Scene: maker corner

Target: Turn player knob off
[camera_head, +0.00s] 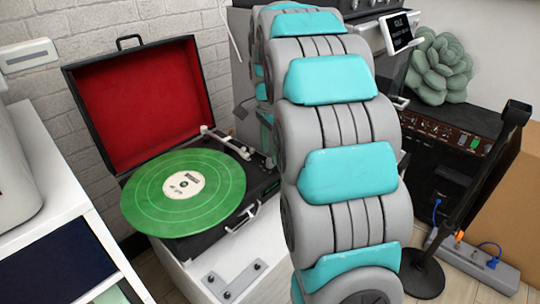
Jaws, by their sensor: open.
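The record player (240,222) is an open black case on a white stand, with its lid (140,95) raised and lined in red. A green record (183,193) with a pale label lies on its platter. The tonearm (226,146) is at the right of the record. I cannot make out the knob; my grey and teal arm stands just right of the player and covers part of that side. My gripper is not in view, so I cannot tell where it is relative to the player.
The white stand's front top (195,265) holds a small metal plate. A white shelf unit (65,190) is at the left. Right of my arm are a black amplifier (440,160), a green plush plant (438,68), a black post with a round base (422,275) and a power strip (480,268).

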